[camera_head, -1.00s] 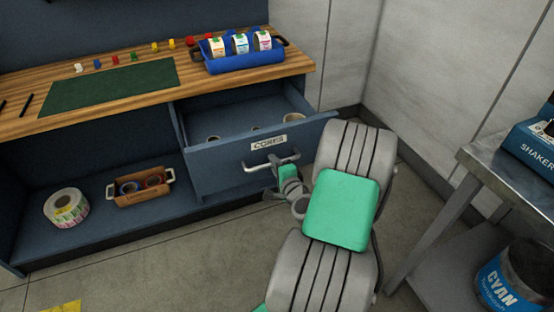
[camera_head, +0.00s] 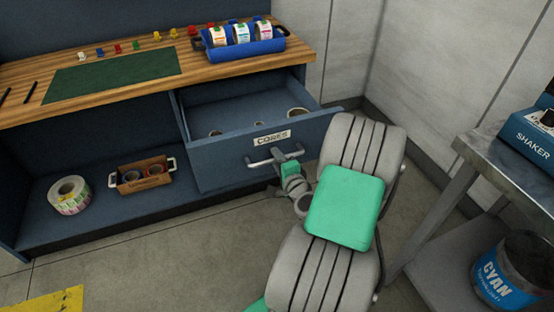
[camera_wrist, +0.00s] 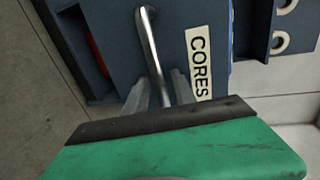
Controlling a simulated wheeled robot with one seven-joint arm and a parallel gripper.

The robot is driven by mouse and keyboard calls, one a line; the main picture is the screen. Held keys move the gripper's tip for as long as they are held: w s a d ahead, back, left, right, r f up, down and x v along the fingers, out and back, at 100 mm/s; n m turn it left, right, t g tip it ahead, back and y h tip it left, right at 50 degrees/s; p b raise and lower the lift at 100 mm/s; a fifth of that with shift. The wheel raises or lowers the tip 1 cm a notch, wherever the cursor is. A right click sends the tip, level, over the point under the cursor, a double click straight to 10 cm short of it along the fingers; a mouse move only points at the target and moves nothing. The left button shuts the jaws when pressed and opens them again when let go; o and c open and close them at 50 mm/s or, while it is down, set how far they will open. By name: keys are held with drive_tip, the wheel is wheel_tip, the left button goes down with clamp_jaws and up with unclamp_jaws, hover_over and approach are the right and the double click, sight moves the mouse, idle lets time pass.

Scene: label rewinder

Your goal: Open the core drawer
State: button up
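The core drawer is pulled out of the blue bench. Its blue front (camera_head: 225,165) carries a "CORES" label (camera_head: 271,138) and a silver bar handle (camera_head: 262,163). Inside the drawer, several pale ring-shaped cores show. My gripper (camera_head: 288,157) is at the right part of the handle. In the wrist view, the handle bar (camera_wrist: 151,45) runs down between the two grey fingers of my gripper (camera_wrist: 160,88), which appear closed around it. The fingertip contact is partly hidden by the gripper's green body.
A brown crate (camera_head: 143,183) and a label roll (camera_head: 70,195) sit on the lower shelf. A blue rack (camera_head: 247,49) of label rolls stands on the worktop. At right is a metal table (camera_head: 500,165) with a shaker, and a cyan bucket (camera_head: 500,280) below.

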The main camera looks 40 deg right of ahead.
drive_tip(key=shift+o, duration=0.3)
drive_tip(key=v, duration=0.8)
drive_tip(key=w+a+r+n+g+y+p, duration=0.25)
drive_tip(key=a+r+n+y+p, duration=0.2)
drive_tip(key=a+n, duration=0.35)
drive_tip(key=w+a+r+n+g+y+p, duration=0.2)
drive_tip(key=a+r+n+g+y+p, duration=0.25)
drive_tip(key=a, duration=0.45)
drive_tip(key=s+a+r+n+g+h+p, duration=0.2)
drive_tip(key=s+a+r+n+p, duration=0.1)
drive_tip(key=r, duration=0.5)
drive_tip(key=s+a+r+n+g+h+p, duration=0.2)
drive_tip(key=s+a+r+n+p, duration=0.2)
drive_tip(key=s+r+n+p, duration=0.2)
wheel_tip(320, 180, up, 3)
drive_tip(key=shift+s+a+f+g+h+p, duration=0.1)
drive_tip(key=shift+s+a+g+h+p, duration=0.15)
drive_tip(key=shift+s+g+h, duration=0.2)
